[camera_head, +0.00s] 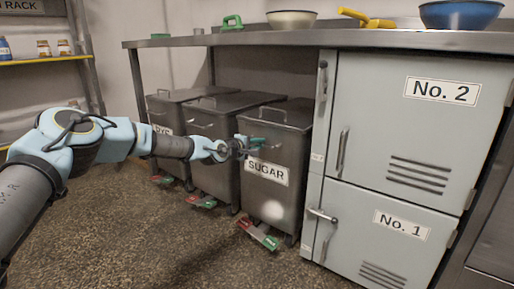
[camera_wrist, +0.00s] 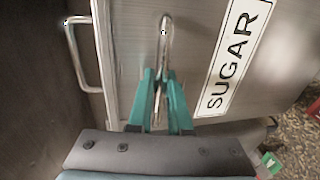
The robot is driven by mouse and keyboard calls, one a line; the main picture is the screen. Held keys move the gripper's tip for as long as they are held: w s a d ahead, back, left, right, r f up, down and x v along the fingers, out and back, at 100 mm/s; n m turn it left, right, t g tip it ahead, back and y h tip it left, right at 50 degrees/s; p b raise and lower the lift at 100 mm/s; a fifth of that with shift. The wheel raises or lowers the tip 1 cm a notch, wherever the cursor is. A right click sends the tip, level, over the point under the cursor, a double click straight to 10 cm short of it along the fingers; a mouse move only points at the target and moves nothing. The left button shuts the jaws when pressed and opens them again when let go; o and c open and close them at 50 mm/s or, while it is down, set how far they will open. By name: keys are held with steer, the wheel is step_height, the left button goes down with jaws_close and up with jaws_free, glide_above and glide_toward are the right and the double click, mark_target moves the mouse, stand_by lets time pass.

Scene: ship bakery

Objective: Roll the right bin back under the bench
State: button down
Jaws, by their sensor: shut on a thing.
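The right bin (camera_head: 270,205) is dark metal with a lid and a white SUGAR label (camera_head: 267,173). It stands under the bench (camera_head: 300,38) beside the grey cabinet. My gripper (camera_head: 250,145) is at the upper front of this bin. In the wrist view, my gripper's green fingers (camera_wrist: 160,100) are shut on the bin's front bar handle (camera_wrist: 166,35). The SUGAR label (camera_wrist: 233,58) shows to the right of the fingers there. A second bar handle (camera_wrist: 82,55) shows at the left. A red and green pedal (camera_head: 258,234) sits at the bin's foot.
Two similar bins stand to the left, a middle bin (camera_head: 212,150) and a left bin (camera_head: 167,125). The cabinet (camera_head: 385,150) with doors No. 1 and No. 2 stands close on the right. Bowls and tools lie on the bench top. The speckled floor (camera_head: 140,230) in front is clear.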

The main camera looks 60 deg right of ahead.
steer(key=shift+d+r, duration=0.1)
steer(key=shift+d, duration=0.05)
steer(key=c, duration=0.8)
jaws_free()
steer(key=shift+c, duration=0.2)
steer(key=p+v, duration=0.3)
steer(key=v, duration=0.7)
steer(key=shift+a, duration=0.4)
